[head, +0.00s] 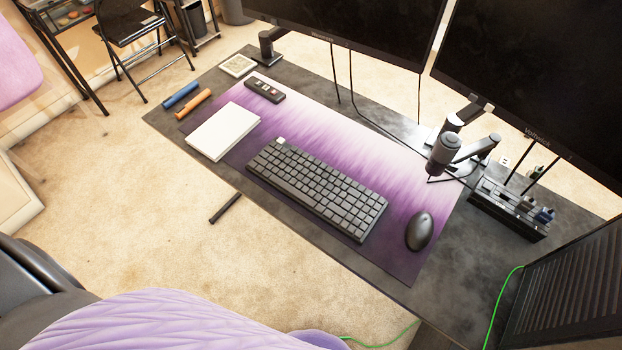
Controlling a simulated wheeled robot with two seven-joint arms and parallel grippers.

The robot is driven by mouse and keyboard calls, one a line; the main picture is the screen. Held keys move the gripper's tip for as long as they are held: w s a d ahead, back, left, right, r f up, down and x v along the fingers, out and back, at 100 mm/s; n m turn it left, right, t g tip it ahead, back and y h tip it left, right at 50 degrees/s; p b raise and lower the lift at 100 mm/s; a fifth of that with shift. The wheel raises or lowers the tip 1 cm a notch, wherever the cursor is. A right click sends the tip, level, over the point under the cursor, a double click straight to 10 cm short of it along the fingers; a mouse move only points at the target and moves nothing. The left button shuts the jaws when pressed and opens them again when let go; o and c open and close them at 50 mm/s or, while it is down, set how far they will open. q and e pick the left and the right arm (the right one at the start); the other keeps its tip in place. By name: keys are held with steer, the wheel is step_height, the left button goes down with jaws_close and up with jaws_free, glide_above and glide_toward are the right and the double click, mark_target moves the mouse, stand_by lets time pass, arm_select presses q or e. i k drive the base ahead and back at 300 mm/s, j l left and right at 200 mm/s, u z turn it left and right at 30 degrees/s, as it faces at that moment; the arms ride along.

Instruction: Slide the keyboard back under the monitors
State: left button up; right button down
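The keyboard (318,188) is dark grey with one light key at its far left corner. It lies flat on a purple and white desk mat (345,130), close to the mat's front edge. Two black monitors stand behind it: the left monitor (350,22) and the right monitor (545,75), held on arms above the back of the desk. A strip of mat lies bare between the keyboard and the monitors. Neither of my grippers shows in the head view.
A black mouse (420,231) sits right of the keyboard. A white notebook (223,131) lies to its left, with a remote (264,89) behind. Blue (181,95) and orange (193,104) rolls lie farther left. A monitor arm (447,150) and a dark organiser (508,208) occupy the back right.

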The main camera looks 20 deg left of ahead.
mark_target(346, 205)
steer(key=j+z, duration=0.7)
steer(key=j, duration=0.2)
steer(key=k+j+z, duration=0.15)
steer(key=j+z, duration=0.2)
steer(key=j, duration=0.05)
